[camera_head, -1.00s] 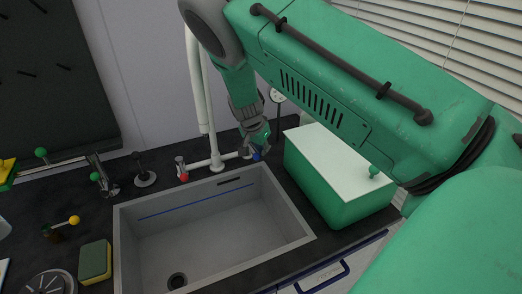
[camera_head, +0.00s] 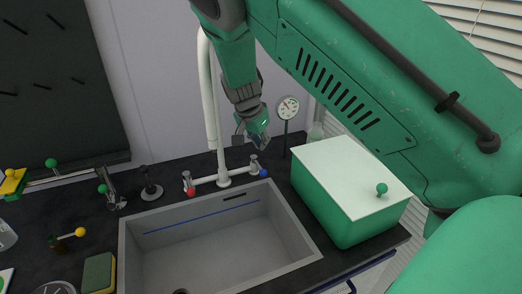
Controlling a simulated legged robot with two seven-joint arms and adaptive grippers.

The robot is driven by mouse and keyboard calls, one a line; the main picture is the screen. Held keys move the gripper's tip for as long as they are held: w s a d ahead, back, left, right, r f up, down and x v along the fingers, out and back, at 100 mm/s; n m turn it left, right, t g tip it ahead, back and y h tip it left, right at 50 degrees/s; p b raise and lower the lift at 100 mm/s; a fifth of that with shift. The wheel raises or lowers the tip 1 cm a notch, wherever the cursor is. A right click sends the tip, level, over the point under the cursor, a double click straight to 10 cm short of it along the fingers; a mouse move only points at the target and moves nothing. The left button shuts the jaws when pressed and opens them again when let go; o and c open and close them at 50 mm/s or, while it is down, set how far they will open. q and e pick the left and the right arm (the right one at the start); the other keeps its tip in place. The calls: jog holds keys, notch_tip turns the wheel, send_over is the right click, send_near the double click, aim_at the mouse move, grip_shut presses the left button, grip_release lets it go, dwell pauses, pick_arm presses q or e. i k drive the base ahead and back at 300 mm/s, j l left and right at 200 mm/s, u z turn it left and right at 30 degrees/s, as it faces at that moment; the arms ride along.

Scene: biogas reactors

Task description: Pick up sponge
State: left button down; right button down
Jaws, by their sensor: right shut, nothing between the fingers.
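The sponge (camera_head: 97,272), yellow with a dark green top, lies on the black counter left of the sink, near the bottom of the view. My right gripper (camera_head: 259,138) hangs above the back right corner of the sink, near the blue tap handle, well away from the sponge. It is shut with nothing in it, and my green arm covers much of the upper right. My left gripper is not in view.
The grey sink (camera_head: 215,240) lies between the sponge and a green box (camera_head: 350,188) with a white lid. A white faucet (camera_head: 222,178) with red and blue handles stands behind it. A round gauge (camera_head: 288,108) is behind.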

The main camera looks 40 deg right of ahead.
aim_at(99, 272)
jog(key=k+j, duration=0.8)
jog(key=j, duration=0.15)
